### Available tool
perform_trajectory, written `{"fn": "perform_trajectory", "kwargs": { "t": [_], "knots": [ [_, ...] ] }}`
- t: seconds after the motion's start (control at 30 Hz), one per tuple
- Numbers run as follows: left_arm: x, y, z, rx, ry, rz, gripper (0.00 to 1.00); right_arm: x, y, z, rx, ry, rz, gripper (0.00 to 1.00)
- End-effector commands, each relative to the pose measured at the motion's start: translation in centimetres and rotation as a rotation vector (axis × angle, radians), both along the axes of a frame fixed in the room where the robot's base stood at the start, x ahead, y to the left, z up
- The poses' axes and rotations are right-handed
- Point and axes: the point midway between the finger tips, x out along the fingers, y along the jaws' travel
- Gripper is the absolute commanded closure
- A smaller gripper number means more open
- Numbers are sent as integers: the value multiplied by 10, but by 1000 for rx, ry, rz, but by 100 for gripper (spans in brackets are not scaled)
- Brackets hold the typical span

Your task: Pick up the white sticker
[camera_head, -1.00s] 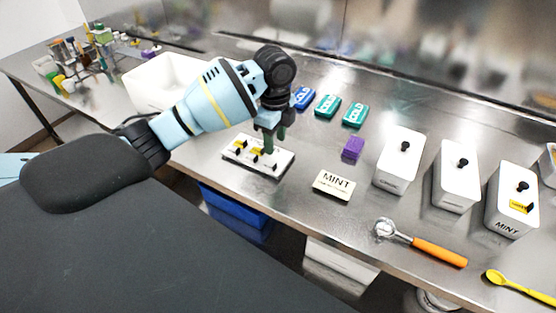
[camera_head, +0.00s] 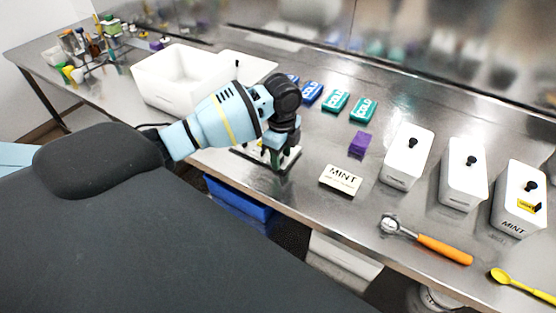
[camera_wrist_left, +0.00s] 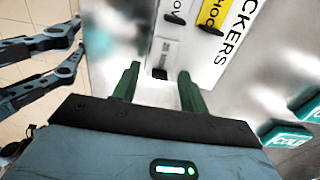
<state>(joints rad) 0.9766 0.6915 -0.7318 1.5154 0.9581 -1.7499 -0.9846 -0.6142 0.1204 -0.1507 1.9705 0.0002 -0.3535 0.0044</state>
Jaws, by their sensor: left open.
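The white sticker board (camera_head: 292,160) lies near the table's front edge, mostly hidden under my left arm in the head view. In the left wrist view, the board (camera_wrist_left: 208,70) carries the word STICKERS and a yellow sticker (camera_wrist_left: 214,12) with a black tab. A pale patch with black tabs, seemingly the white sticker (camera_wrist_left: 164,54), lies just beyond my fingertips; its edges blend with the board. My left gripper (camera_head: 272,158) is over the board. In the wrist view its green fingers (camera_wrist_left: 158,78) are apart, with nothing clearly held. My right gripper is not seen.
A white MINT card (camera_head: 341,179), a purple block (camera_head: 359,144) and teal COLD packs (camera_head: 363,110) lie to the right. Lidded white tubs (camera_head: 407,160) stand beyond, with an orange-handled scoop (camera_head: 440,249) in front. A white bin (camera_head: 165,88) is behind left.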

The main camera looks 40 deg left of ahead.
Motion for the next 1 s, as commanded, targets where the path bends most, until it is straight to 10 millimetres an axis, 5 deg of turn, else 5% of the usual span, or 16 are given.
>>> {"fn": "perform_trajectory", "kwargs": {
  "t": [0.2,0.5,1.0],
  "knots": [
    [0,0,0,0,-1,0,56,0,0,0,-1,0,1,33],
    [0,0,0,0,-1,0,96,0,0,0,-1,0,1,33],
    [1,0,6,0,-2,0,96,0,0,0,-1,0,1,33]
  ]
}}
